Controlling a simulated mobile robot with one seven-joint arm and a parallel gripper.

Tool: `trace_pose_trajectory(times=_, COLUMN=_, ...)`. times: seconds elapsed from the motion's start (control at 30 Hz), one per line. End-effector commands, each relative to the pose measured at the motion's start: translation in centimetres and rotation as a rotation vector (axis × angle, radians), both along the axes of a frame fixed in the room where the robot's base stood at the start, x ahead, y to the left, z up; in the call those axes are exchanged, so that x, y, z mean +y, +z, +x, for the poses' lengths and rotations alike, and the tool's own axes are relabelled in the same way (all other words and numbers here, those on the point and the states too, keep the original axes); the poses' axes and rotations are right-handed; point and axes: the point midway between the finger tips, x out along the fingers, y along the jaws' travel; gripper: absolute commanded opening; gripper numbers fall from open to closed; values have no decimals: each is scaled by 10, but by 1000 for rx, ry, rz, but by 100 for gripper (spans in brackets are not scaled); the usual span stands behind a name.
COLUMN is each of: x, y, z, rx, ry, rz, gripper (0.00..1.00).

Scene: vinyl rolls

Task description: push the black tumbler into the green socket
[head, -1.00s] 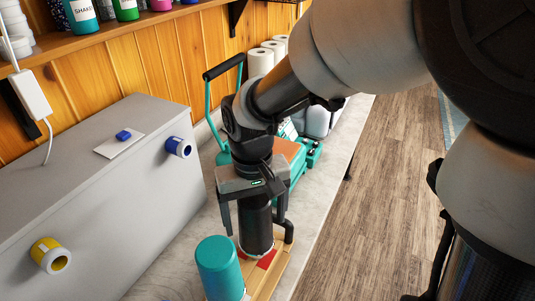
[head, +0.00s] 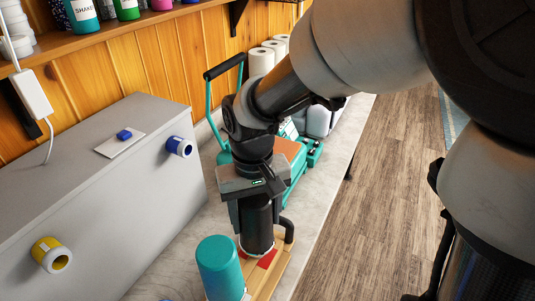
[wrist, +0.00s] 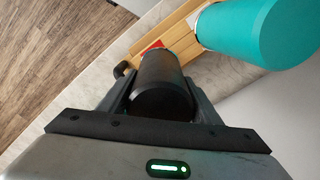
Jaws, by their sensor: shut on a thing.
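The black tumbler (head: 257,238) stands upright on a light wooden board (head: 268,281) with red patches. My gripper (head: 258,213) points down over it, its fingers closed against its sides. In the wrist view the black tumbler (wrist: 163,82) sits between the fingers. A teal tumbler (head: 220,268) stands just in front of it in the head view, and shows at the upper right of the wrist view (wrist: 258,32). I cannot make out a green socket in either view; the tumblers and my gripper hide part of the board.
A dark bent bar (head: 288,230) rises close to the right of the black tumbler. A grey box (head: 110,210) with a blue roll (head: 178,147) and a yellow roll (head: 50,254) stands left. A teal press (head: 296,160) stands behind. The bench's right edge drops to the floor.

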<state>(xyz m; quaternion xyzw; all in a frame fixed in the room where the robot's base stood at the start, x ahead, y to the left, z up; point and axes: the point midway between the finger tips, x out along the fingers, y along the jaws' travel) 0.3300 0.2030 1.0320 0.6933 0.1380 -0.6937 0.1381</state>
Motion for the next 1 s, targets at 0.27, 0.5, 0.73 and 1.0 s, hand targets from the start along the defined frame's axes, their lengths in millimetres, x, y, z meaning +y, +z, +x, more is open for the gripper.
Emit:
trace_pose_trajectory(times=0.27, x=0, y=15, z=0, rx=-1, ry=0, rz=0, gripper=36)
trace_pose_trajectory(times=0.5, x=0, y=27, z=0, rx=-2, ry=0, rz=1, gripper=36)
trace_pose_trajectory(times=0.73, x=0, y=38, z=1, rx=-2, ry=0, rz=1, gripper=36)
trace_pose_trajectory(times=1.0, x=0, y=52, z=1, rx=-3, ry=0, rz=1, gripper=36)
